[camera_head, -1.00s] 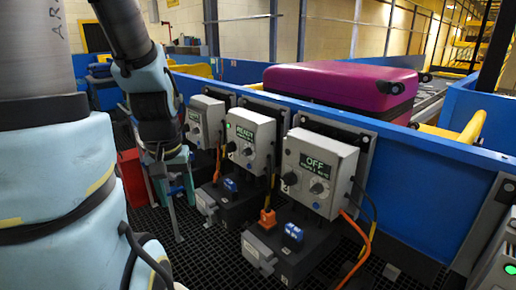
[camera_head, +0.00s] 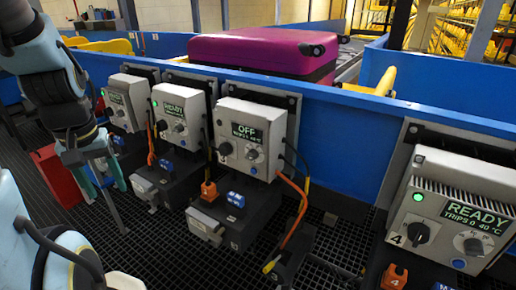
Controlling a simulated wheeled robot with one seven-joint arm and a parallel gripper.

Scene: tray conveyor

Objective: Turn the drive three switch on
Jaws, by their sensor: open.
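Several grey drive boxes hang along the blue conveyor side. The drive box with the dark "OFF" display (camera_head: 250,140), third from the left, stands just left of the box marked 4. Its black rotary switch (camera_head: 225,149) is at its lower left, with a blue-grey dial (camera_head: 252,154) beside it. No green lamp shows lit on it. My gripper (camera_head: 104,184) points down at the left, open and empty, in front of the leftmost box and well away from the OFF box.
Two boxes to the left (camera_head: 178,112) (camera_head: 126,100) and the box marked 4 (camera_head: 450,215) have lit green lamps. Orange cables and dark floor units (camera_head: 235,215) sit below the OFF box. A red bin (camera_head: 60,178) stands at left. A magenta suitcase (camera_head: 262,52) lies behind on the conveyor.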

